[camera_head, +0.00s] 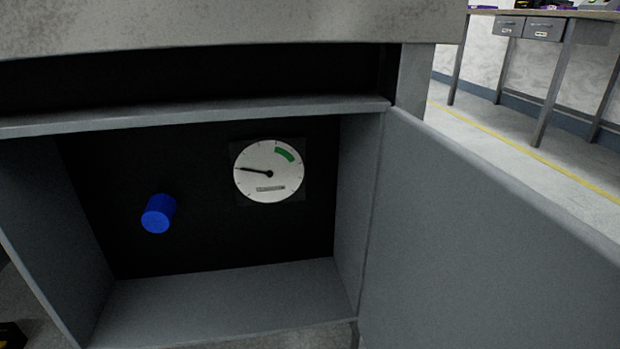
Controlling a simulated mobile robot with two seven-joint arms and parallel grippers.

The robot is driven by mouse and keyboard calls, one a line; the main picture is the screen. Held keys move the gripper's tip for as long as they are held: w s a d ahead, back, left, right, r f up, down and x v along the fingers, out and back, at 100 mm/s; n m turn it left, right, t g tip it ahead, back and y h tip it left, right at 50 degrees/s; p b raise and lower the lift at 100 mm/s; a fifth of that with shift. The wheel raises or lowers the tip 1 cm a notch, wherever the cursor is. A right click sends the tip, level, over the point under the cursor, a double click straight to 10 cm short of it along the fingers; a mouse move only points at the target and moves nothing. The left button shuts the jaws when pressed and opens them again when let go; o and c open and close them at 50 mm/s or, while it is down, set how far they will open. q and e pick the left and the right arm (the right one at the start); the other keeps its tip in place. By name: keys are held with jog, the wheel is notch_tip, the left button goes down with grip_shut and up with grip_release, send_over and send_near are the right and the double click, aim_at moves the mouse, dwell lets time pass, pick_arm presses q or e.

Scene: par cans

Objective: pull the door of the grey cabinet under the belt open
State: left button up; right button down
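The grey cabinet (220,302) stands under a grey slab with a dark gap between them. Its door (490,240) is swung wide open to the right, hinged at the cabinet's right side, and runs out of the picture at the lower right. Inside, on the black back panel, are a blue knob (158,214) at the left and a round white gauge (269,171) at the right. The gauge has a green band at its upper right, and its black needle points left.
A table (575,15) with grey drawers (544,28) stands at the back right by a pale wall. A yellow line (520,150) runs along the grey floor. The floor between the open door and that table looks clear. A small dark object (12,335) is at the lower left edge.

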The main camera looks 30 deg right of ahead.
jog(key=shift+d, duration=0.25)
jog(key=shift+a+f, duration=0.1)
jog(key=c, duration=0.8)
grip_release()
jog(key=shift+c, duration=0.2)
jog(key=s+d+b, duration=0.1)
jog(key=d+b, duration=0.2)
jog(key=d, duration=0.6)
jog(key=shift+s+d+b, duration=0.4)
